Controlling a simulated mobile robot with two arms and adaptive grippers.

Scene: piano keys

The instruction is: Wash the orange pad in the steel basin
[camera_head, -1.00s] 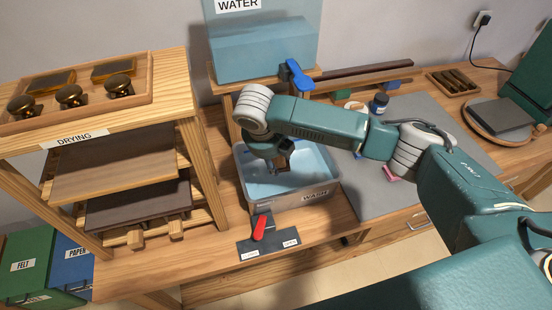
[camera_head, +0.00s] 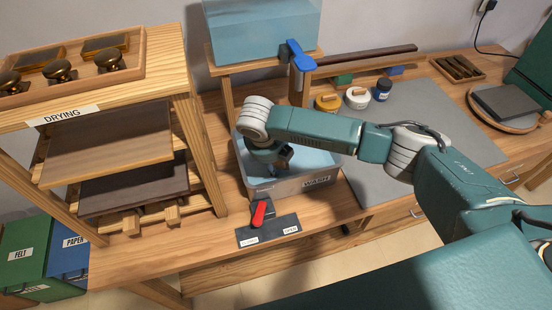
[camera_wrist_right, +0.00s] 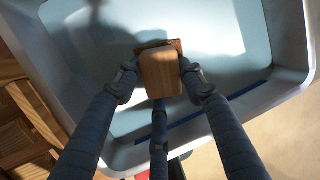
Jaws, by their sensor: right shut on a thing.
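The steel basin (camera_head: 318,183), labelled WASH, stands on the wooden bench and holds pale blue water. My right gripper (camera_head: 280,165) points down into it. In the right wrist view the gripper (camera_wrist_right: 160,82) is shut on the sides of a tan wooden block (camera_wrist_right: 160,73), with a thin brown edge showing at its far end. The block is over or in the water inside the basin (camera_wrist_right: 290,88); I cannot tell how deep. No orange face shows, so I cannot tell whether this block is the pad's back. My left gripper is not in view.
A blue tap (camera_head: 300,53) hangs from the water tank (camera_head: 262,35) behind the basin. A red lever (camera_head: 259,213) stands in front. The drying rack (camera_head: 112,155) is at left.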

